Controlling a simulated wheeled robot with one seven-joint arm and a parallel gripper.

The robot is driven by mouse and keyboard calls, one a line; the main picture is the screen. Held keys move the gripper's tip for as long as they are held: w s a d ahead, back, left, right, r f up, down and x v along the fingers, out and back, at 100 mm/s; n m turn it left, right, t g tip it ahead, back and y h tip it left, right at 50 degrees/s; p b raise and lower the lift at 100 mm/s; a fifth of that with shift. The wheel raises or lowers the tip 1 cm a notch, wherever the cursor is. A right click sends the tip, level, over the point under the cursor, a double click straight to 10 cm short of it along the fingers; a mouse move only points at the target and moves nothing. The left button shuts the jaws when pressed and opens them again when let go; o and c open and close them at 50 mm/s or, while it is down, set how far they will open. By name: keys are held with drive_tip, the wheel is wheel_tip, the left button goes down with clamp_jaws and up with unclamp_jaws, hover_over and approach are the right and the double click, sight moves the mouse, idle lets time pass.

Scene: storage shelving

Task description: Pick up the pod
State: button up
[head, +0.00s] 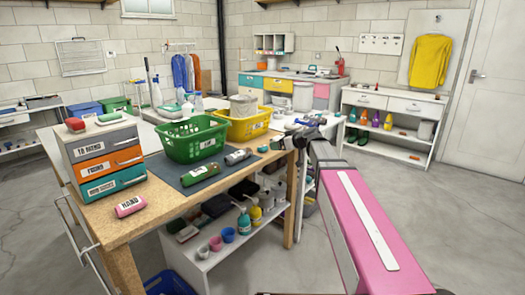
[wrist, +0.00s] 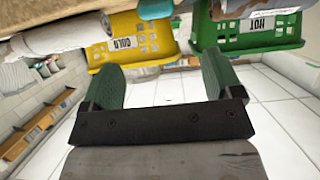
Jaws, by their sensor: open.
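The pod is most likely the small teal rounded piece (head: 262,149) lying near the right front edge of the wooden table in the head view. A teal shape (wrist: 157,9) at the top of the wrist view may be the same piece; it is cut off by the frame. My gripper (head: 287,141) hangs at the table's right edge, a little to the right of the teal piece. In the wrist view my gripper (wrist: 162,68) has its two green fingers wide apart with nothing between them.
A drawer box (head: 98,167) and pink canister (head: 130,206) are at left. Shelves below hold bottles. The floor at right (head: 462,220) is clear.

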sight(265, 153)
drive_tip(key=x, duration=1)
drive_tip(key=shift+w+f, duration=0.1)
drive_tip(key=shift+f, duration=0.15)
drive_tip(key=shift+d, duration=0.1)
drive_tip(key=c, duration=1)
